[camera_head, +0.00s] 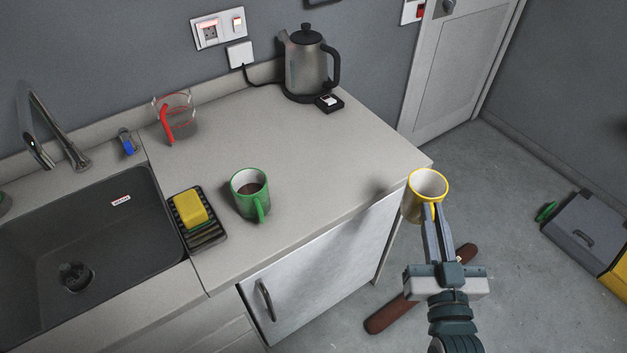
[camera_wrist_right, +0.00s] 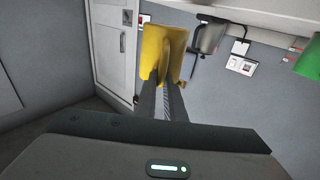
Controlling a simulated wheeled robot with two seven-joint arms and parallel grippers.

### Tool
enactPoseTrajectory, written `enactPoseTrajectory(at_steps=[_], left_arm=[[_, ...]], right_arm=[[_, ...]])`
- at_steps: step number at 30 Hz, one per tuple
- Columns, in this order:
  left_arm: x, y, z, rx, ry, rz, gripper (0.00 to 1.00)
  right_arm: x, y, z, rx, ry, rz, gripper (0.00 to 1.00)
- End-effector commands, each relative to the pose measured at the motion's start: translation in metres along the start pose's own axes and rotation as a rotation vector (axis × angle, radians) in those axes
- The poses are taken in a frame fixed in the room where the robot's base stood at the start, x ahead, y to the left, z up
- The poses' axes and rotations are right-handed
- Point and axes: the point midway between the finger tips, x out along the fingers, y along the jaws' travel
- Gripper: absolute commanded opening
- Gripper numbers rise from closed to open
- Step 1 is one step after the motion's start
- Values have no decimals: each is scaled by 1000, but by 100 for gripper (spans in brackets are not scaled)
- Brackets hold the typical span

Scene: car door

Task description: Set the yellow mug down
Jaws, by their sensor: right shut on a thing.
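The yellow mug (camera_head: 426,190) is at the right corner of the counter (camera_head: 310,150) in the head view, seen from above with its white inside showing. Its handle points toward my right gripper (camera_head: 431,212), which is shut on that handle. I cannot tell for sure whether the mug is over the counter edge or beyond it. In the right wrist view the yellow mug (camera_wrist_right: 164,50) sits at the tips of my right gripper (camera_wrist_right: 162,82), clear of any visible surface. My left gripper is not in view.
A green mug (camera_head: 250,192) with dark contents stands left of centre, beside a yellow sponge (camera_head: 189,209) on a dark rack. A glass red-handled cup (camera_head: 176,118) and a kettle (camera_head: 306,65) stand at the back. The counter's middle and right are clear. A sink (camera_head: 90,240) lies left.

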Motion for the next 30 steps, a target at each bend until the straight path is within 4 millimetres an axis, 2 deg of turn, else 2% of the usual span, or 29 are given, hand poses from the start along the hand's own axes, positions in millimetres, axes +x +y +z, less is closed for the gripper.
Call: enactPoseTrajectory(at_steps=[1, 3, 11, 21, 25, 30], left_arm=[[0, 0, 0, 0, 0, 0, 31], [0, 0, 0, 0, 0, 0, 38], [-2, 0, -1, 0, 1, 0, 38], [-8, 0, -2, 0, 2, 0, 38], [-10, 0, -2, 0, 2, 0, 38], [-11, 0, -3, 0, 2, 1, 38]], right_arm=[[0, 0, -1, 0, 2, 0, 0], [0, 0, -1, 0, 2, -1, 0], [16, -16, -13, 1, -3, -68, 0], [56, -79, -47, 8, -45, -334, 0], [64, -100, -55, 11, -62, -426, 0], [66, -113, -58, 15, -76, -487, 0]])
